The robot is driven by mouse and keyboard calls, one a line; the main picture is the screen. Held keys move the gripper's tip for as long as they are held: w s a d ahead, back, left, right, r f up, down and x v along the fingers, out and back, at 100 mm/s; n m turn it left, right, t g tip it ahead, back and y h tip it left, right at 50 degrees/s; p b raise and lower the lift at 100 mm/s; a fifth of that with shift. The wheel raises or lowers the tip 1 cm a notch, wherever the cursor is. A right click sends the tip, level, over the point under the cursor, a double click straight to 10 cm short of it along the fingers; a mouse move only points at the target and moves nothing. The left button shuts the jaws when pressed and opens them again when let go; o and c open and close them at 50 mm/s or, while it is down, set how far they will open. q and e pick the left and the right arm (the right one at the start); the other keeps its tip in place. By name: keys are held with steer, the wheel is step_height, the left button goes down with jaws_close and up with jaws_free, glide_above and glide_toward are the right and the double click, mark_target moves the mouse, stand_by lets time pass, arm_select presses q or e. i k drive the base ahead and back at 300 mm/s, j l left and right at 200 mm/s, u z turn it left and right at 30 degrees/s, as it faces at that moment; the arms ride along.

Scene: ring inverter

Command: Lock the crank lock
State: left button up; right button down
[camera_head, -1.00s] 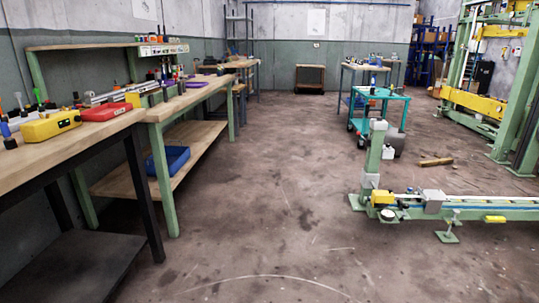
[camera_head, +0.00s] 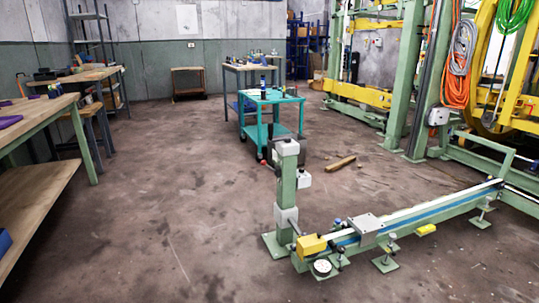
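Neither of my grippers shows in the head view. I cannot pick out the crank lock for certain. A low green rail machine (camera_head: 432,212) stands on the floor at the lower right. At its near left end are a green upright post (camera_head: 288,182) with grey boxes on it, a yellow block (camera_head: 311,245) and a round dial or handwheel (camera_head: 322,267). A grey plate (camera_head: 367,223) sits on the rail. Small crank or lock details are too small to tell. A large green and yellow frame (camera_head: 404,75) stands at the back right.
A teal cart (camera_head: 271,97) stands behind the post. A wooden piece (camera_head: 341,163) lies on the floor to the post's right. A workbench (camera_head: 38,120) runs along the left. Orange and green hoses hang at the right. The floor at centre left (camera_head: 160,190) is clear.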

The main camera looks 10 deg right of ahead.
mark_target(264, 163)
steer(key=i+l+u, duration=0.4)
steer(key=i, duration=0.45)
steer(key=i+l+u, duration=0.45)
steer(key=i+l, duration=0.3)
steer(key=l, duration=0.1)
